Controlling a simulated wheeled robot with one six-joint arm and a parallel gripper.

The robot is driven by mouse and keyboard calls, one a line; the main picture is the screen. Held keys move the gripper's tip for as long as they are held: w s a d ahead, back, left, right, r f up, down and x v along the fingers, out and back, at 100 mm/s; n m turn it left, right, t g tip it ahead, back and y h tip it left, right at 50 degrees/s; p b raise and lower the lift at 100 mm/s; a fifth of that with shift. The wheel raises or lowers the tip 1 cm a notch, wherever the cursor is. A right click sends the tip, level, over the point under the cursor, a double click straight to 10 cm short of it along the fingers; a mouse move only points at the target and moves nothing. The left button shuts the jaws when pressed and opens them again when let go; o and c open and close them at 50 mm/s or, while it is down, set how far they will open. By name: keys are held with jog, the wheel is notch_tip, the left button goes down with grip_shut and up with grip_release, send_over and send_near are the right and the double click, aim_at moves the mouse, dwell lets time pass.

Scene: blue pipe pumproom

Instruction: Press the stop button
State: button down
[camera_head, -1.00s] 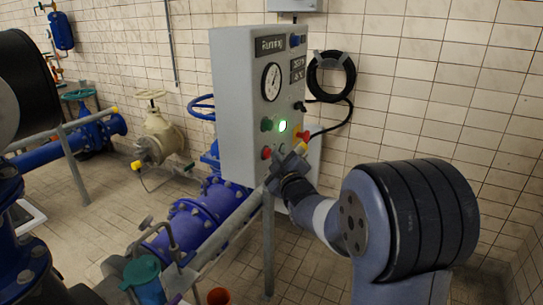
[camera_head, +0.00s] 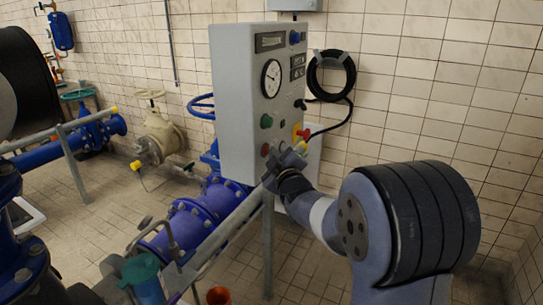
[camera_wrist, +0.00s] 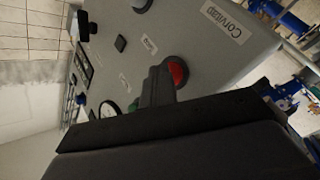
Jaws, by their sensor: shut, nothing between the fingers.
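The grey control box (camera_head: 237,100) stands at the centre of the head view. My gripper (camera_head: 277,158) is shut and empty at the lower part of its front panel. In the wrist view the red stop button (camera_wrist: 179,72) shows right at my fingertips (camera_wrist: 160,75), which partly cover it. The fingers seem to touch it or nearly so. The display (camera_head: 270,42) is dark, and the indicator lamp beside the green button (camera_head: 266,121) is unlit.
A red knob on yellow (camera_head: 303,134) sits at the panel's right edge, close to my gripper. A black cable coil (camera_head: 332,76) hangs on the tiled wall. Blue pipes (camera_head: 190,225) and a grey rail (camera_head: 225,228) run below the box.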

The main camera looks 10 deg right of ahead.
dwell(0.3)
jog(key=shift+s+d+b, duration=0.25)
jog(key=shift+d+b, duration=0.05)
jog(key=shift+b, duration=0.05)
jog(key=s+d, duration=0.3)
jog(key=d, duration=0.2)
jog(key=shift+s+b, duration=0.25)
jog(key=shift+b, duration=0.2)
jog(key=shift+a, duration=0.15)
dwell(0.4)
jog(key=w+a, duration=0.1)
jog(key=a, duration=0.1)
jog(key=w+a, duration=0.1)
jog(key=w, duration=0.1)
jog(key=shift+a+p, duration=0.3)
jog(key=shift+a, duration=0.1)
